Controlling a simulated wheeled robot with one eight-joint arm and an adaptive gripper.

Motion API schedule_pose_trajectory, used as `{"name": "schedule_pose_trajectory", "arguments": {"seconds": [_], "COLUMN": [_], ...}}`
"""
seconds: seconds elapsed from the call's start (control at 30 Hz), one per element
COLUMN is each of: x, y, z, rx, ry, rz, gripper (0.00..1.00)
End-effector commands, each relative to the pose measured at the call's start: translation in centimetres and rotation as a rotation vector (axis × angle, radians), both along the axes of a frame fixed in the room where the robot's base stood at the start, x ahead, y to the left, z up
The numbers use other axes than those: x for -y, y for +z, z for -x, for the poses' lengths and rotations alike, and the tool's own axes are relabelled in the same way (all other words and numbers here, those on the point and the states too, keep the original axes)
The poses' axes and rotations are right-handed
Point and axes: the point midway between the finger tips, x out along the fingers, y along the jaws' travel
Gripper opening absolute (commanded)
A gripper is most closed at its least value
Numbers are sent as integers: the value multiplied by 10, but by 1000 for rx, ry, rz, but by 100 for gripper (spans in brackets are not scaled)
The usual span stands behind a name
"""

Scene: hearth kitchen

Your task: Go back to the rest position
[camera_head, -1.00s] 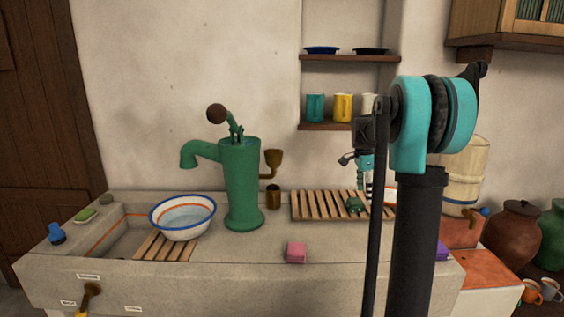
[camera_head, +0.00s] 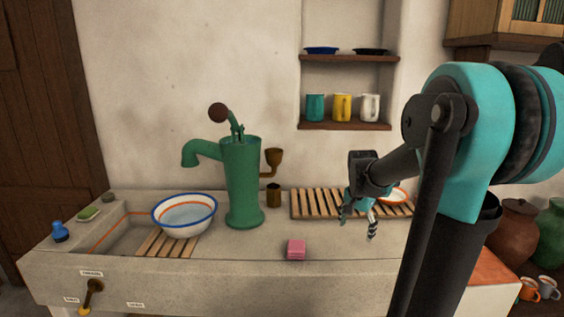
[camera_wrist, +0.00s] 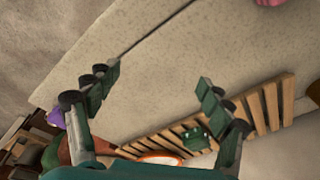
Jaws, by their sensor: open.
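My gripper (camera_head: 358,218) is open and hangs above the right part of the stone counter (camera_head: 340,265), in front of the slatted wooden rack (camera_head: 308,204). In the wrist view, my gripper's two fingers (camera_wrist: 158,82) are spread wide with nothing between them. A small green thing (camera_wrist: 197,138) lies on the rack beyond the fingers; in the head view I cannot make it out now. A white dish with an orange rim (camera_wrist: 160,157) is beside it, partly hidden by my gripper. My arm covers the right part of the head view.
A green hand pump (camera_head: 242,185) stands mid-counter, with a white enamel bowl (camera_head: 184,217) left of it over the sink. A pink block (camera_head: 296,249) lies near the front edge. A purple thing (camera_wrist: 55,117) shows in the wrist view. Cups stand on the wall shelf (camera_head: 345,126).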

Motion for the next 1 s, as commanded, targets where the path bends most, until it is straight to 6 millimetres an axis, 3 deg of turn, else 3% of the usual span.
{"name": "schedule_pose_trajectory", "arguments": {"seconds": [0.03, 0.2, 0.3, 0.43, 0.5, 1.0], "x": [-8, -29, -38, -46, -48, -48], "y": [-12, -52, -74, -96, -103, -103], "z": [24, 95, 131, 165, 175, 175], "rx": [16, 74, 106, 137, 148, 148], "ry": [88, 416, 582, 737, 790, 790], "rz": [9, 57, 90, 128, 143, 143], "gripper": [80, 80, 80, 80, 80, 80]}}
